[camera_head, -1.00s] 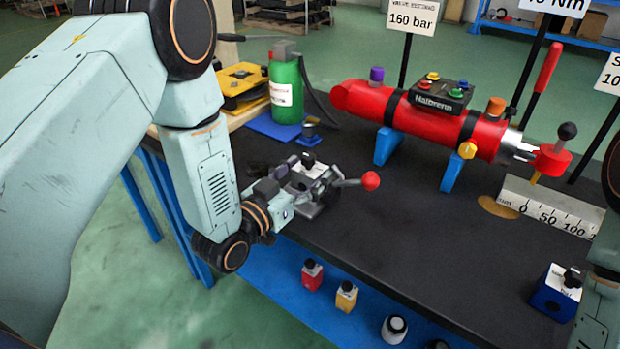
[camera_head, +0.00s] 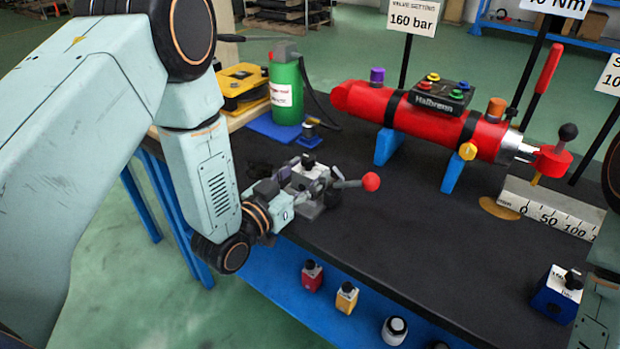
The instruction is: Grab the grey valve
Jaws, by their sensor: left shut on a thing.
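The grey valve (camera_head: 308,207) stands on the black bench top near its front left edge. It has a black knob on top and a lever with a red ball (camera_head: 371,182) pointing right. My left gripper (camera_head: 297,190) reaches it from the left and is shut on it. The fingers partly hide the valve body, and I cannot tell exactly which part they hold. My right gripper is out of view; only part of my right arm shows at the right edge.
A red cylinder (camera_head: 430,120) on blue supports lies behind. A green bottle (camera_head: 286,92) and yellow case (camera_head: 243,90) stand at the back left. A blue block (camera_head: 557,294) and ruler block (camera_head: 548,210) are at the right. Small bottles (camera_head: 346,297) sit on the lower shelf.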

